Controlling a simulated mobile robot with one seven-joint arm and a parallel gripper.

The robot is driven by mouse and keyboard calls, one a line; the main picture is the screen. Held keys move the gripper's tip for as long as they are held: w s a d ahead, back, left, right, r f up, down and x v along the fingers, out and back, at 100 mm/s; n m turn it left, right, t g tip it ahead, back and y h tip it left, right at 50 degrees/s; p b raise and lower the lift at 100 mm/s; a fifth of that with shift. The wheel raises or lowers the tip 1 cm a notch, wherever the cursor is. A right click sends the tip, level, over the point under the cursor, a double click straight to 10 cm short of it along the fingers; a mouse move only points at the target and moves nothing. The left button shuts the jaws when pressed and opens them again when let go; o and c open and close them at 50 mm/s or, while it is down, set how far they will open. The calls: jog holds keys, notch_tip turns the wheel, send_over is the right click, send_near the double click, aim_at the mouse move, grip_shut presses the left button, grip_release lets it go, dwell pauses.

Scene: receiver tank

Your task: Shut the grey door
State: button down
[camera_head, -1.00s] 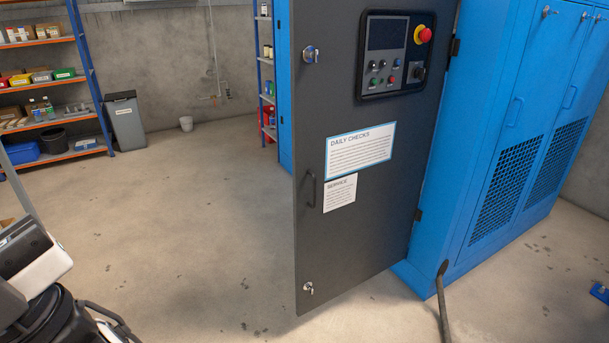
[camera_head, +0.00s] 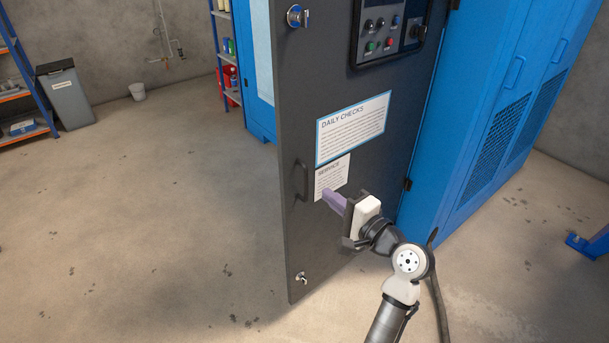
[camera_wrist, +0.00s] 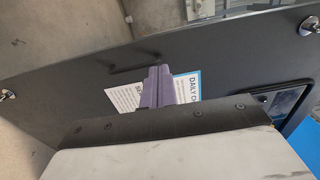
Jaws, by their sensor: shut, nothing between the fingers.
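The grey door (camera_head: 345,230) stands open, swung out from the blue cabinet (camera_head: 475,130), with its outer face towards me. It carries a black handle (camera_head: 302,181), two paper signs, a control panel and a key lock at top and bottom. My gripper (camera_head: 328,195) is shut and empty, its purple fingers in front of the door's face near the SERVICE sign (camera_head: 331,177). The wrist view shows the shut fingers (camera_wrist: 156,75) before the door (camera_wrist: 60,95), close to the handle (camera_wrist: 138,60). I cannot tell whether the fingertips touch the door.
Bare concrete floor (camera_head: 170,230) lies open left of the door. A blue object (camera_head: 590,243) is at right.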

aim_at(285, 162)
jog(key=p+x, duration=0.2)
jog(key=x, duration=1.1)
jog(key=shift+w+a+p, duration=0.2)
jog(key=shift+a+p, duration=0.05)
jog(key=shift+p, duration=0.1)
